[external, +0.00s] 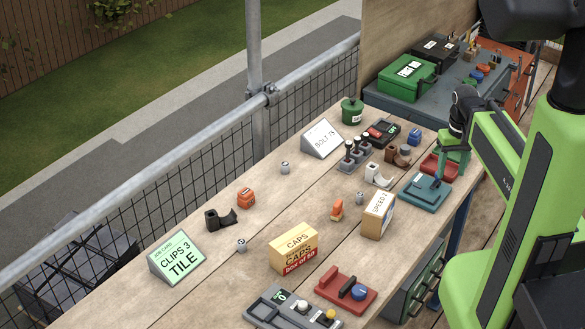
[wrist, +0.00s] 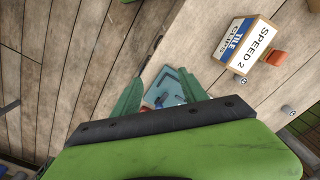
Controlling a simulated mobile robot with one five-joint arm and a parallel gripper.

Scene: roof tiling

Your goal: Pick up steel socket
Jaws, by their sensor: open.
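Several small steel cylinders that look like sockets stand on the wooden bench. In the external view one (external: 360,198) is just left of the Speed 2 box, one (external: 285,167) is below the Bolt 75 sign, and one (external: 241,245) is near the Clips 3 sign. The wrist view shows one (wrist: 239,79) by the same box and another (wrist: 288,110) farther right. I cannot tell which is meant. My gripper (external: 451,170) is at the bench's right side, near the teal holder. Its green fingers (wrist: 158,80) are apart and empty in the wrist view.
The Speed 2 box (external: 378,216) and an orange piece (external: 337,209) stand close to one cylinder. A teal holder (external: 425,192) lies near my gripper. The Caps box (external: 294,248) and red tray (external: 346,290) are nearer the front. Bare bench lies around the left cylinders.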

